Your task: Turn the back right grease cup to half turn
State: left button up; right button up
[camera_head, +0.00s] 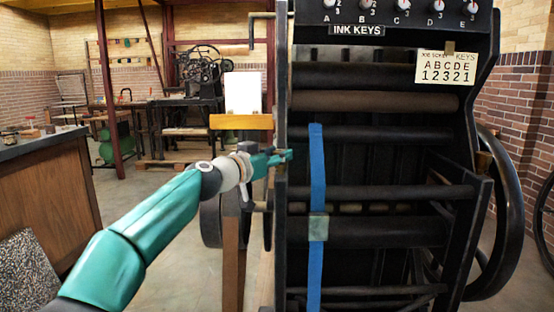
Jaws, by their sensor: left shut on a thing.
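The black press (370,232) fills the right half of the head view, with a blue strap (316,170) down its front. My left arm reaches in from the lower left. Its teal gripper (284,156) is at the left upright of the press frame, level with the upper rollers. It is shut on a small part there, which seems to be a grease cup. The fingers and the frame hide most of that part, so its turn cannot be read. I cannot make out any other grease cup. My right gripper is not in view.
Ink keys (400,5) and a white settings card (446,68) sit at the top of the press. A large black wheel (497,215) stands at its right. A wooden bench (45,190) is at the left. Open floor (150,205) lies between bench and press.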

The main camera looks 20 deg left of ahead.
pick_arm(q)
jog(key=o, duration=1.1)
jog(key=shift+s, duration=0.1)
jog(key=v, duration=1.2)
jog(key=shift+a, duration=0.1)
